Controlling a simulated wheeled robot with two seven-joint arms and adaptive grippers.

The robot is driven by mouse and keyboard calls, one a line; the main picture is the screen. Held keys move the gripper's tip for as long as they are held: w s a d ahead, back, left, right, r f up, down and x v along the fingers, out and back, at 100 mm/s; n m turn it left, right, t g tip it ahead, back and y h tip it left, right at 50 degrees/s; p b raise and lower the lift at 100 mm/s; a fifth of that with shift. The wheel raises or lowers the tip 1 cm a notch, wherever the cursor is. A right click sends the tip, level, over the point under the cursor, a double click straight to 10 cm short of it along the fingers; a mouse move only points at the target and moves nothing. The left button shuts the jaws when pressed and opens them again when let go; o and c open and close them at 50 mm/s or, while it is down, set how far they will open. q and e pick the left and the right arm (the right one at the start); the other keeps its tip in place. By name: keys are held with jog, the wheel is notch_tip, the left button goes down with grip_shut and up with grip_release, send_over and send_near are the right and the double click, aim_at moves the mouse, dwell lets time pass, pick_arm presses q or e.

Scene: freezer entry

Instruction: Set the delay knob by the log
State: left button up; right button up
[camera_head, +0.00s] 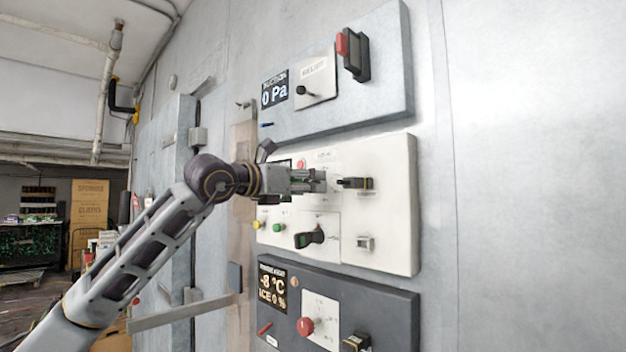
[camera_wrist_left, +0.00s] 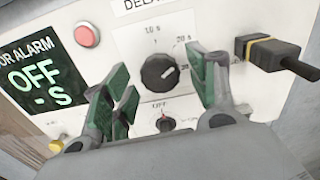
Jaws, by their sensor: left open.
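The delay knob (camera_wrist_left: 158,73) is a round black dial with a pale pointer mark on a white plate under a partly cut-off label starting "DELA". My left gripper (camera_head: 322,180) is at the white middle panel (camera_head: 385,235). In the left wrist view its green-padded fingers (camera_wrist_left: 162,78) are open, one on each side of the knob. I cannot tell whether they touch it. The gripper hides the knob in the head view. The alarm display (camera_wrist_left: 38,84) reads "OFF" above "- S". No log is recognisable. My right gripper is out of view.
A black plug with a yellow band (camera_wrist_left: 272,54) sticks out just right of the knob. A red button (camera_wrist_left: 87,34) is at its upper left. A switch marked OFF (camera_wrist_left: 166,124) is below. Grey (camera_head: 385,95) and dark (camera_head: 395,310) panels are above and below; bare wall lies right.

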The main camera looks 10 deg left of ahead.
pick_arm(q)
jog(key=shift+p+x, duration=0.3)
jog(key=shift+x, duration=0.9)
jog(key=c, duration=1)
